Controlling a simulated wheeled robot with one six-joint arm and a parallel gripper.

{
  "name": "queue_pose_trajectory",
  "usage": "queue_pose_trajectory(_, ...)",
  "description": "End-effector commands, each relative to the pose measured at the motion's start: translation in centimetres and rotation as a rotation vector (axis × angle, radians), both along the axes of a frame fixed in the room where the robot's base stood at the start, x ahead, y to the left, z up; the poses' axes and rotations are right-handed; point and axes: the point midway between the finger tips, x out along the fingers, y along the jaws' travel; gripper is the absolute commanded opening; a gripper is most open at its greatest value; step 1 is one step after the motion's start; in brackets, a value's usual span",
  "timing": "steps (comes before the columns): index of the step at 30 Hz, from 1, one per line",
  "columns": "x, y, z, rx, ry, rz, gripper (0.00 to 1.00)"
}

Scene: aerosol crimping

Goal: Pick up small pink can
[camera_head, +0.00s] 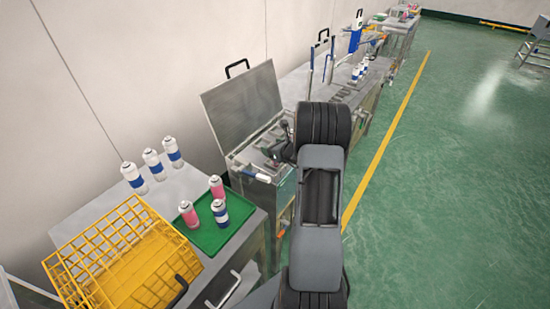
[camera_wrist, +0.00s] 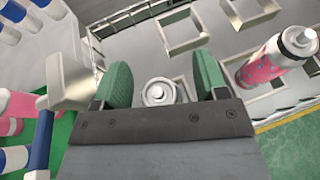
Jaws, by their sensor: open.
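In the wrist view, my gripper (camera_wrist: 162,72) is open, with its two green fingers apart. A can (camera_wrist: 157,93) with a white top is seen end-on between them; its body colour is hidden and I cannot tell whether the fingers touch it. In the head view, two pink cans (camera_head: 187,214) (camera_head: 216,187) are on the green tray (camera_head: 208,240).
Square metal frames (camera_wrist: 182,31) lie on the grey surface beyond my fingers. A blue-banded can (camera_head: 220,213) shares the tray. A yellow wire basket (camera_head: 110,238) and several white-and-blue cans (camera_head: 153,163) stand nearby. An opened metal lid (camera_head: 243,105) rises behind my arm.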

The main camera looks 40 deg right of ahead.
Motion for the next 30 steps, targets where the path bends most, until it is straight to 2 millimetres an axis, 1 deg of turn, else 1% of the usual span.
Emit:
queue_pose_trajectory(7,0.12,-0.01,-0.08,0.000,0.000,-0.001,0.66)
queue_pose_trajectory(8,0.12,-0.01,-0.08,0.000,0.000,-0.001,0.65)
queue_pose_trajectory(27,0.10,0.01,-0.06,0.000,0.000,0.000,0.03)
queue_pose_trajectory(28,0.10,0.01,-0.06,0.000,0.000,0.000,0.00)
queue_pose_trajectory(30,0.10,0.00,-0.04,0.000,0.000,0.000,0.00)
